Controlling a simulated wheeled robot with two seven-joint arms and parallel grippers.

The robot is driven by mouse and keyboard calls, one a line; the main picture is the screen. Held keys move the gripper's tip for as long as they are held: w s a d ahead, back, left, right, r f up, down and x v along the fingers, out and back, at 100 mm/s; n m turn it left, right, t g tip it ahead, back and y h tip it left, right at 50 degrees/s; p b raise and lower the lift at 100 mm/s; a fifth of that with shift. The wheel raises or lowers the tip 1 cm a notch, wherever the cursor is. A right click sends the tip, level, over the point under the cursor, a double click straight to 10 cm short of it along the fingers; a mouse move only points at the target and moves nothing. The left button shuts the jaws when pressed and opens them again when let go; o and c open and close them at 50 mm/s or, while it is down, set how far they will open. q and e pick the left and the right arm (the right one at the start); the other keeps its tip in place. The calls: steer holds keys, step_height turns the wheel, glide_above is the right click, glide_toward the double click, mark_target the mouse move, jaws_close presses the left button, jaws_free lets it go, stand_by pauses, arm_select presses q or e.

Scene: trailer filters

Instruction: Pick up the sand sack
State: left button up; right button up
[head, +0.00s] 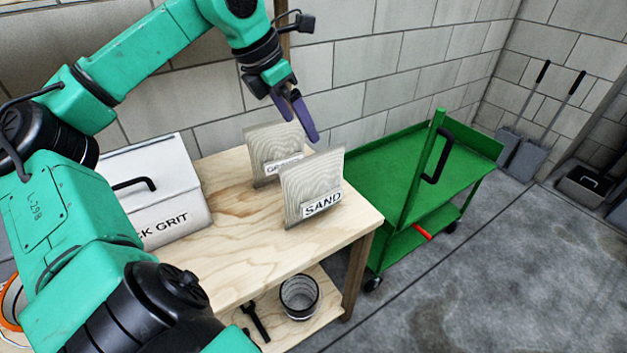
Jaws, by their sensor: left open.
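The sand sack (309,187) stands upright on the wooden table near its right end, with a white label reading SAND. A second, similar sack (268,147) stands just behind it to the left, its label partly hidden by the sand sack. My left gripper (297,122) has purple fingers that are open and empty. In the picture its fingertips are just above the two sacks, near the top of the sand sack; I cannot tell the exact depth gap. My right gripper is not in view.
A white box (165,190) labelled "CK GRIT" stands on the table's left. A green cart (408,178) is right of the table. The lower shelf holds a wire basket (299,297) and a black tool (256,322). Shovels (525,155) lean at the back wall. Floor at right is clear.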

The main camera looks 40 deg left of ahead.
mark_target(319, 170)
arm_select(q)
steer(key=x, duration=0.4)
steer(key=shift+s+d+f, duration=0.2)
steer(key=shift+s+f, duration=0.1)
steer(key=shift+f, duration=0.15)
steer(key=p+x, duration=0.2)
steer(key=x, duration=0.7)
steer(key=shift+s, duration=0.2)
steer(key=shift+w+f, duration=0.1)
steer(key=shift+f, duration=0.05)
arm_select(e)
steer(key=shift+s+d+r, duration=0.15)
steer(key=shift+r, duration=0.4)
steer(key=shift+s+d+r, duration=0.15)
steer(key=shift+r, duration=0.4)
arm_select(q)
steer(key=shift+f, duration=0.25)
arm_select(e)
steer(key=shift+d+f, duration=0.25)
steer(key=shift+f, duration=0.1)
